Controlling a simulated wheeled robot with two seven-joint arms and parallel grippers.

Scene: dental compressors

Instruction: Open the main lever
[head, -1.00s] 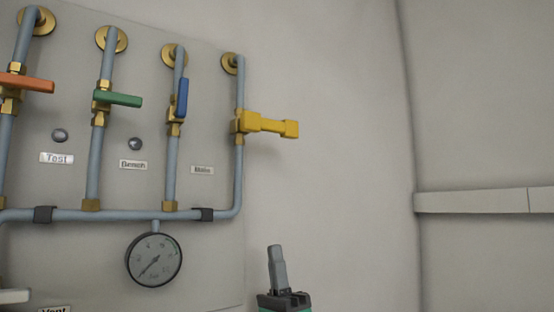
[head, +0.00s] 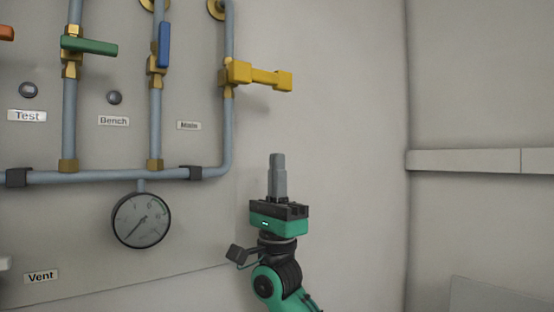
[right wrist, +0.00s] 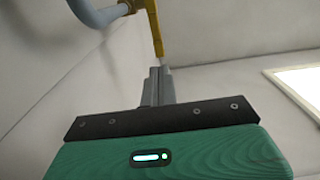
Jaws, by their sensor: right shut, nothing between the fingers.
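The "Main" label (head: 189,125) sits between the blue lever's pipe and the yellow lever's pipe. The yellow lever (head: 270,78) sticks out level to the right, across its upright pipe. The blue lever (head: 164,44) stands upright along its pipe. My right gripper (head: 278,156) is shut and empty, pointing up, below the yellow lever in the picture and apart from it. In the right wrist view its closed fingers (right wrist: 158,72) point up toward the yellow lever (right wrist: 156,30). My left gripper is not in view.
The green lever (head: 90,46) lies across its pipe; an orange lever (head: 6,33) is cut off at the left edge. A round gauge (head: 141,220) hangs under the horizontal pipe (head: 110,176). The wall right of the panel is clear up to the corner and a ledge (head: 470,160).

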